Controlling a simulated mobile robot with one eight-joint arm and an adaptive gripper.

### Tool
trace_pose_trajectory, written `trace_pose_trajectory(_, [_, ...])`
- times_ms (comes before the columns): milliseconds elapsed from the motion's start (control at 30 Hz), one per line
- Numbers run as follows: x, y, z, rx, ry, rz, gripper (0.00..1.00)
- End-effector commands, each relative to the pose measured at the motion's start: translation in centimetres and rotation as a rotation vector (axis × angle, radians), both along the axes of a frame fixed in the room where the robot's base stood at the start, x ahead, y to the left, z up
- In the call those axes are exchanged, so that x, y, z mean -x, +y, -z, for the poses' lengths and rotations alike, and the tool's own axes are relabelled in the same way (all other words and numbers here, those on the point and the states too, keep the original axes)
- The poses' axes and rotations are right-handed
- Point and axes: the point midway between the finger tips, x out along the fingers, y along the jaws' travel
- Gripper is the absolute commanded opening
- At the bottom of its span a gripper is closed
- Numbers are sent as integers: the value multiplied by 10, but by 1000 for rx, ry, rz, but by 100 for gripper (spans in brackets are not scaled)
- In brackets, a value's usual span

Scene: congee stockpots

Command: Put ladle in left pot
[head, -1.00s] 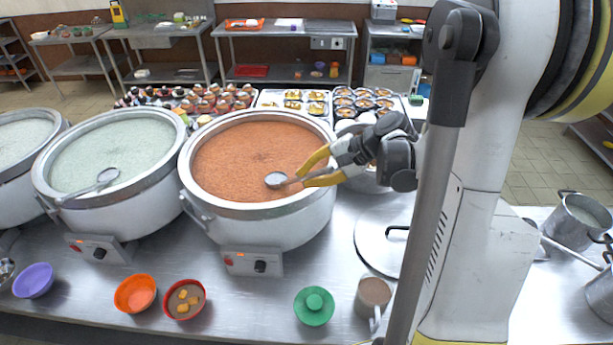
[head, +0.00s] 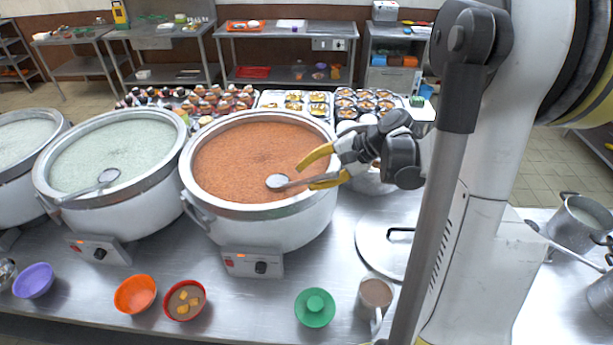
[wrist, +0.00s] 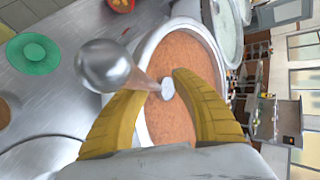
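The metal ladle (head: 277,182) has its bowl end over the orange-red congee of the right large pot (head: 190,170). Its handle runs right toward my gripper (head: 304,178). My yellow fingers are parted, one above and one below the handle. In the wrist view my gripper (wrist: 164,80) is open, and the handle passes close to the left finger; I cannot tell whether they touch. A rounded metal end (wrist: 105,65) shows near the camera. Left of that pot stand a large pot of pale green congee (head: 42,182) and another pale pot (head: 15,165), cut by the frame.
Another ladle (head: 107,176) leans in the middle pale pot. A metal lid (head: 385,250) lies right. Food trays stand behind.

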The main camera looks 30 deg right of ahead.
Motion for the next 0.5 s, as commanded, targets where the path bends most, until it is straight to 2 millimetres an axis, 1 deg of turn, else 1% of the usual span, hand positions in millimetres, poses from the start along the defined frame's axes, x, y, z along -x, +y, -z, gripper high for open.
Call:
trace_pose_trajectory(300, [36, -39, -45, -1, 0, 6, 31])
trace_pose_trajectory(500, [53, -55, -66, -1, 0, 4, 31])
